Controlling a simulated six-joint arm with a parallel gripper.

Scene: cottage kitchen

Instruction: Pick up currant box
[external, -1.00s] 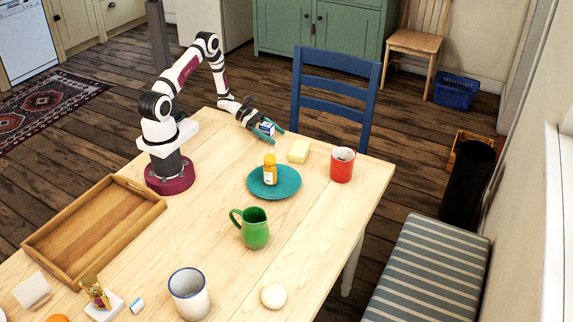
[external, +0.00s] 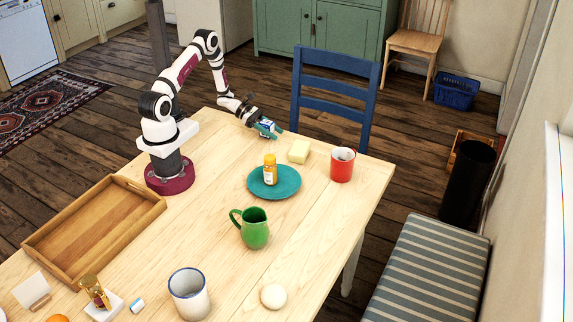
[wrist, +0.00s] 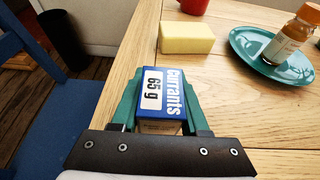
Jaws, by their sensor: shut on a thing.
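The currant box (wrist: 162,95) is small, blue and white, with "currants 65 g" on its face. In the wrist view it sits between the two teal fingers of my gripper (wrist: 158,100), which is shut on it. In the external view my gripper (external: 264,128) is at the table's far edge, near the blue chair, with the box (external: 267,126) between its fingers. I cannot tell whether the box touches the table.
A yellow block (external: 299,151) lies just beyond the box, with a red mug (external: 342,165) past it. A teal plate (external: 288,188) holds an orange-capped bottle (external: 270,170). A green jug (external: 255,230) and a wooden tray (external: 53,229) stand nearer the camera. A blue chair (external: 335,58) is close to the table edge.

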